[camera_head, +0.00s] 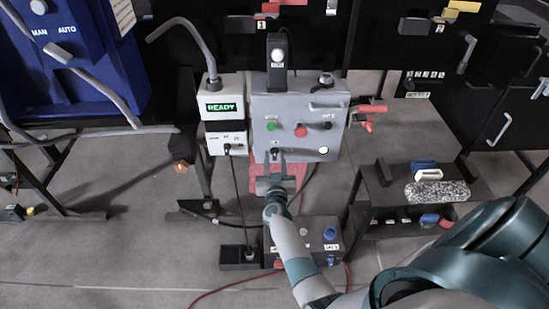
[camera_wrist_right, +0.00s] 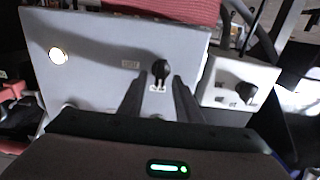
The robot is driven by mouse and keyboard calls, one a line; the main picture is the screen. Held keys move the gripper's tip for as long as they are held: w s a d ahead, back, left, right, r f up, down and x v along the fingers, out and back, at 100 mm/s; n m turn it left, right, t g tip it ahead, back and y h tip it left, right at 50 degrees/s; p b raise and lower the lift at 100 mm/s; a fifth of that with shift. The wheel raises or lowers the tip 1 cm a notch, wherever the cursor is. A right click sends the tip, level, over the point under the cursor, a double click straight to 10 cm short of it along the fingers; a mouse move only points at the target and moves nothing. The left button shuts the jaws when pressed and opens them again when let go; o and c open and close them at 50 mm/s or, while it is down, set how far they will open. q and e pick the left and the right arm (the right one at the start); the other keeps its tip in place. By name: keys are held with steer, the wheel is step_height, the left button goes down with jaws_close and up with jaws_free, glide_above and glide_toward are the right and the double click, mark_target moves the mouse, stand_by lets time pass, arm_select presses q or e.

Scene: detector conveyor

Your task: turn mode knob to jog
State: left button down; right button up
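A black knob (camera_head: 275,154) with small labels sits low on the front of the grey control panel (camera_head: 262,110). Its labels are too small to read, so I cannot confirm that it is the mode knob. My right gripper (camera_head: 276,158) is open, with one finger on each side of this knob. The right wrist view shows the knob (camera_wrist_right: 161,70) between the two fingertips (camera_wrist_right: 159,82). I cannot tell whether the fingers touch it. My left gripper is not in view.
The panel also has a green button (camera_head: 271,127), a red button (camera_head: 300,130) and a lit white button (camera_head: 323,150). A white box (camera_head: 212,138) with its own black knob (camera_head: 227,148) stands to the left. A low black cart (camera_head: 385,205) stands at right.

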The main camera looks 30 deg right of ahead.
jaws_close()
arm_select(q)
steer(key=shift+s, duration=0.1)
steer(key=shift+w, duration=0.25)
arm_select(e)
steer(key=shift+m, duration=0.5)
steer(key=shift+s+m, duration=0.1)
steer(key=shift+m, duration=0.5)
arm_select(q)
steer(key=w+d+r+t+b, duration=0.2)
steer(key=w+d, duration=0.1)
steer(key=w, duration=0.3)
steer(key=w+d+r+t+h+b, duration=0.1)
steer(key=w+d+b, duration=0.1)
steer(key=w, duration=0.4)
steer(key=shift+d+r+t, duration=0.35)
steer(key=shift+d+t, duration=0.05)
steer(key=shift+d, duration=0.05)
arm_select(e)
steer(key=shift+s+d+f+m, duration=0.1)
steer(key=shift+d+f+m, duration=0.1)
steer(key=shift+m, duration=2.45)
steer(key=shift+s+d+f+m, duration=0.1)
steer(key=shift+f+m, duration=0.1)
steer(key=shift+m, duration=2.5)
steer(key=shift+s+d+f+m, duration=0.1)
steer(key=shift+f+m, duration=0.1)
steer(key=shift+m, duration=2.45)
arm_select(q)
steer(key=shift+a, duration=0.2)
